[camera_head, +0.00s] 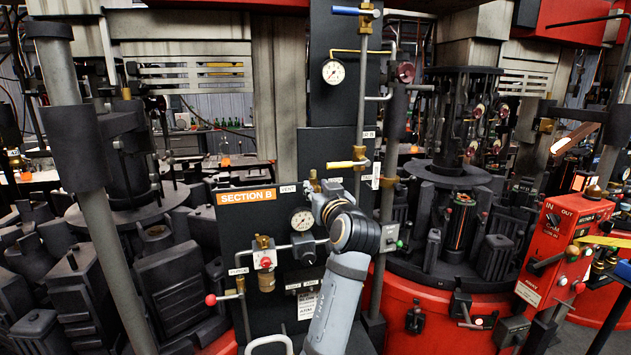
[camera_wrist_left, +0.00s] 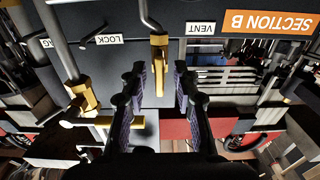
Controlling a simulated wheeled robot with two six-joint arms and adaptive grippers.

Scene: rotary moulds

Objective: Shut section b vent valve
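The orange SECTION B sign (camera_head: 246,196) is on a dark panel, with the VENT label (camera_head: 288,188) to its right. In the left wrist view, which is upside down, the VENT label (camera_wrist_left: 200,29) is beside a yellow valve handle (camera_wrist_left: 159,55) on a grey pipe. The handle lies roughly in line with its pipe. My left gripper (camera_head: 325,205) is in front of the panel below the label and hides part of the valve. In the wrist view its fingers (camera_wrist_left: 155,80) are apart, one on each side of the handle; contact cannot be told. My right gripper is not in view.
Another yellow-handled valve (camera_head: 347,164) is on the vertical pipe just above and right of my gripper. A gauge (camera_head: 302,221) and a regulator with a red knob (camera_head: 265,262) are close by at left. A red control box (camera_head: 565,245) stands at right.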

